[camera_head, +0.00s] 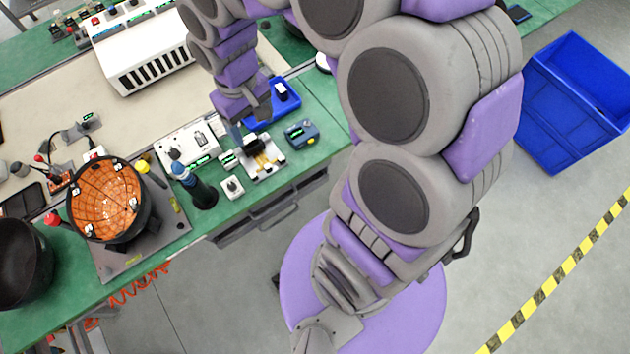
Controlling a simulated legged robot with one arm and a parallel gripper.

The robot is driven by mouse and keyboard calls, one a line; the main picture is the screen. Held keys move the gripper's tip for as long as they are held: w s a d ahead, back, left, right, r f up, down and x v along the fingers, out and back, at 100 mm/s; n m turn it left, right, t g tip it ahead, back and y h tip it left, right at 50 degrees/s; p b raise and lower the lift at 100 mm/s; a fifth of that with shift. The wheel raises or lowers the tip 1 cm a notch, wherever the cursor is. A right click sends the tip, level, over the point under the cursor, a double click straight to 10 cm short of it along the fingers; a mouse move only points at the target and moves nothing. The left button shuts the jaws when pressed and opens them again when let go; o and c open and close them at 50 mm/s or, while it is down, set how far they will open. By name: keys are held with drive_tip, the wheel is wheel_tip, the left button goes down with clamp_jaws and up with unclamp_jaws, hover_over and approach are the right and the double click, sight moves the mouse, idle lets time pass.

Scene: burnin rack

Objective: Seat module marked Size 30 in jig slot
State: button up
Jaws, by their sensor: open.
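My gripper (248,122) hangs open over the green bench, above and a little behind a small white jig-like fixture (268,170) with yellow and dark parts. Nothing shows clearly between its fingers, and its underside is partly hidden. A small light module with a green display (228,160) is just left of the fixture. A blue-grey box with a green display (301,132) stands to its right. No "Size 30" marking is readable, so I cannot tell which item is that module. The jig slot itself is too small to make out.
A blue tray (289,106) with a white item lies behind the gripper. A dark bottle-like tool (203,195) and a small white box (233,188) stand near the front edge. An orange-lined round bowl (125,228) is left. A blue bin (545,130) is on the floor.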

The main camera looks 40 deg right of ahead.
drive_tip(key=s+r+m, duration=0.1)
drive_tip(key=s+r, duration=0.1)
drive_tip(key=s, duration=0.8)
drive_tip(key=s+d+r+m+g, duration=0.1)
drive_tip(key=s+r, duration=0.1)
drive_tip(key=s, duration=0.8)
drive_tip(key=shift+s+d, duration=0.25)
